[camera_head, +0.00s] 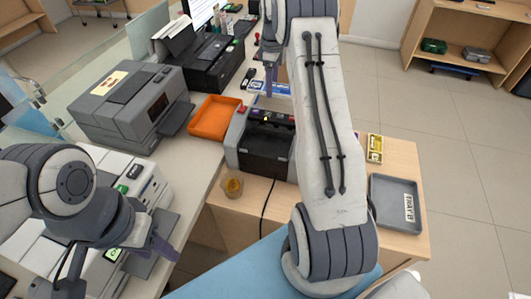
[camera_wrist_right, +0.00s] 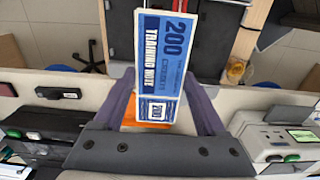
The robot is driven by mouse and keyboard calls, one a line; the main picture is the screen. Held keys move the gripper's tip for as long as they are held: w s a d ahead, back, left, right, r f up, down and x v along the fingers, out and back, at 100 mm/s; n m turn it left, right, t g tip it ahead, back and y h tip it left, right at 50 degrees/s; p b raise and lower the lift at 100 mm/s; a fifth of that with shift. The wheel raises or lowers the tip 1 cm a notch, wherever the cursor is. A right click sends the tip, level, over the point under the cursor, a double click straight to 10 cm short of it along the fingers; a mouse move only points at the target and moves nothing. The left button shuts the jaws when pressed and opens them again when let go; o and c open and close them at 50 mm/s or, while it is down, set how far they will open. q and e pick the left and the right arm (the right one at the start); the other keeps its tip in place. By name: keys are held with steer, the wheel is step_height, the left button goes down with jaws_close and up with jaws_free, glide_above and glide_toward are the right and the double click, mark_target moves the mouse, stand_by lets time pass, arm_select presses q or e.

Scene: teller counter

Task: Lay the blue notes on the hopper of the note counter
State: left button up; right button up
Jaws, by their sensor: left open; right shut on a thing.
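The blue notes (camera_wrist_right: 165,50), a pack printed 200 and TRAINING NOTE, are held between the purple fingers of my right gripper (camera_wrist_right: 162,103). In the head view my right arm hides most of this gripper. A blue-and-white patch (camera_head: 273,88) shows beside its purple finger (camera_head: 270,78), above and behind the machine that looks like the note counter (camera_head: 266,152). That machine has grey sides and a dark front; my arm covers its right edge. My left gripper (camera_head: 158,246) is open and empty at the lower left, over the counter's edge by a white machine.
An orange tray (camera_head: 214,118) lies left of the note counter, beside a grey printer (camera_head: 130,108). An amber cup (camera_head: 232,186) stands in front. A grey tray (camera_head: 397,204) and yellow packs (camera_head: 375,148) are at the right. A white machine (camera_head: 134,180) stands near my left arm.

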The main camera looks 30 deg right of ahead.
steer(key=shift+a+f+b, duration=0.2)
steer(key=shift+f+b, duration=0.45)
steer(key=shift+f, duration=0.7)
steer(key=p, duration=0.2)
glide_above(267, 145)
step_height(267, 145, down, 7)
steer(key=shift+r, duration=0.2)
step_height(267, 145, down, 3)
steer(key=shift+f+p, duration=0.15)
steer(key=shift+p, duration=0.45)
steer(key=shift+f, duration=0.3)
arm_select(q)
steer(key=shift+a+r, duration=0.1)
steer(key=shift+r, duration=0.2)
arm_select(e)
steer(key=shift+f, duration=0.1)
steer(key=shift+f, duration=0.1)
